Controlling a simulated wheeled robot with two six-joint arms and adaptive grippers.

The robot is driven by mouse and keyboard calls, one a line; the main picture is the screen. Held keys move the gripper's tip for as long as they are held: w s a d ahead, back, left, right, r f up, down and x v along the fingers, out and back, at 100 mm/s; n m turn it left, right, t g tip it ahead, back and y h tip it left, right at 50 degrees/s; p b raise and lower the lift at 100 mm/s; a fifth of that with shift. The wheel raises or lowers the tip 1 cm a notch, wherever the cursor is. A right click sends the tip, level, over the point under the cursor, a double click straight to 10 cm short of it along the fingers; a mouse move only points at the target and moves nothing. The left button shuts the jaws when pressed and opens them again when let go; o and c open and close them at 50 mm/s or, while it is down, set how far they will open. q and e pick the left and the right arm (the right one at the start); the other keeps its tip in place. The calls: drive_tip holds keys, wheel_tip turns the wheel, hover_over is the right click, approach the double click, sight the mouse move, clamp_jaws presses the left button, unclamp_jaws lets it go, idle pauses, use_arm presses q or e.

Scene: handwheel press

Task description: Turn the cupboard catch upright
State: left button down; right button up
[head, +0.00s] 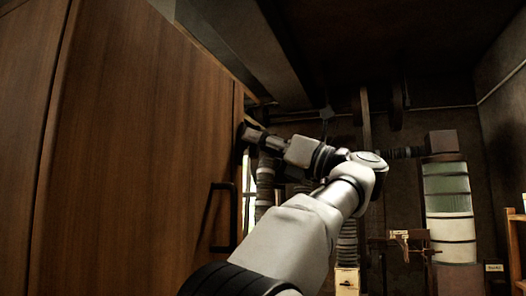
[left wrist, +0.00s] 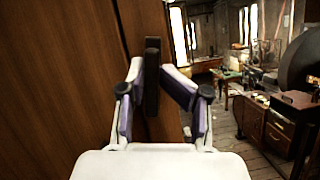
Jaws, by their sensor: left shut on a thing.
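The brown wooden cupboard door (head: 140,140) fills the left of the head view and also shows in the left wrist view (left wrist: 60,90). In the left wrist view, the catch (left wrist: 152,70) is a dark narrow bar near the door's edge. It stands about upright in that picture, between my fingers. My left gripper (left wrist: 151,72) is shut on it, with one finger on each side. In the head view my left gripper (head: 248,132) reaches the upper door edge, where the catch is mostly hidden. My right gripper is not in view.
A black door handle (head: 222,216) sticks out below my left gripper. A dark ceiling beam (head: 235,45) runs above. A stacked cylinder (head: 450,205) stands at the right. In the left wrist view, a wooden cabinet (left wrist: 265,122) stands across the floor at the right.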

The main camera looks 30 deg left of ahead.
use_arm(q)
drive_tip(key=shift+s+n+g, duration=0.15)
drive_tip(key=shift+n+g, duration=0.95)
drive_tip(key=shift+n, duration=0.7)
drive_tip(key=c, duration=1.2)
unclamp_jaws()
drive_tip(key=shift+s, duration=0.1)
drive_tip(key=shift+o, duration=0.2)
drive_tip(key=shift+s+a+r, duration=0.1)
drive_tip(key=shift+s+a, duration=0.35)
drive_tip(key=shift+a, duration=0.15)
drive_tip(key=shift+w+d, duration=0.25)
drive_tip(key=shift+d, duration=0.1)
drive_tip(key=shift+s+a, duration=0.1)
drive_tip(key=shift+a, duration=0.05)
